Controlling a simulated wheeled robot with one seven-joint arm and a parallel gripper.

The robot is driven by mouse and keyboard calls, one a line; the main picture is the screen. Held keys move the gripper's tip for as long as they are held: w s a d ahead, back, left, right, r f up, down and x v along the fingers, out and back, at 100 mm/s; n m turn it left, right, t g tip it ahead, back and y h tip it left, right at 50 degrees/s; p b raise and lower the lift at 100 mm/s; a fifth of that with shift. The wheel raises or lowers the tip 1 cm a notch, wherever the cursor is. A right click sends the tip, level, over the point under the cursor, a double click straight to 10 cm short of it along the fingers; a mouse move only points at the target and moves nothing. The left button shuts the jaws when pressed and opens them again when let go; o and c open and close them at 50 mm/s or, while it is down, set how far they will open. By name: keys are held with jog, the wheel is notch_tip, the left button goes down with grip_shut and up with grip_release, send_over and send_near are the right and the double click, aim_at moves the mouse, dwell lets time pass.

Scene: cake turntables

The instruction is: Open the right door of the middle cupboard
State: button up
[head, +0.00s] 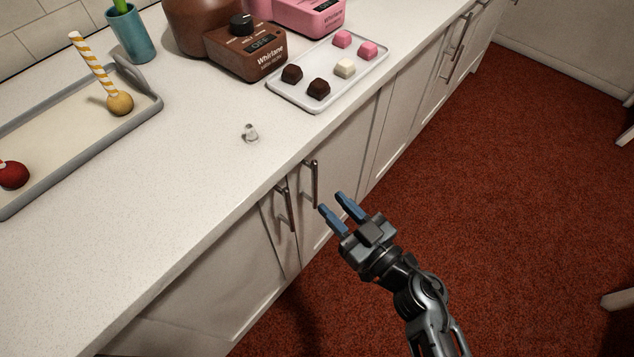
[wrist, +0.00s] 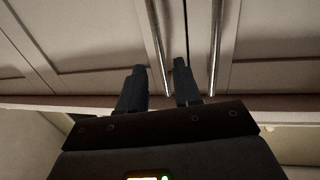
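The middle cupboard's right door (head: 342,160) is a pale panel under the counter. Its upright metal bar handle (head: 315,184) is beside the left door's handle (head: 286,208). My gripper (head: 332,202) is open and empty, in front of the right door. In the head view its blue fingertips are just right of and below the right handle, apparently apart from it. In the wrist view two handle bars cross the picture; one bar (wrist: 160,50) runs down between my fingers (wrist: 160,78), the other (wrist: 215,50) passes right of them. I cannot tell their depth.
The countertop (head: 190,205) overhangs the doors. A white tray of sweets (head: 328,68), a brown turntable machine (head: 247,52), a small clear object (head: 250,133) and a grey-rimmed tray (head: 100,137) are on it. The red carpet (head: 500,190) to the right is mostly clear.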

aim_at(316, 187)
jog(key=b+x, duration=0.1)
jog(key=x, duration=0.6)
grip_shut()
dwell(0.6)
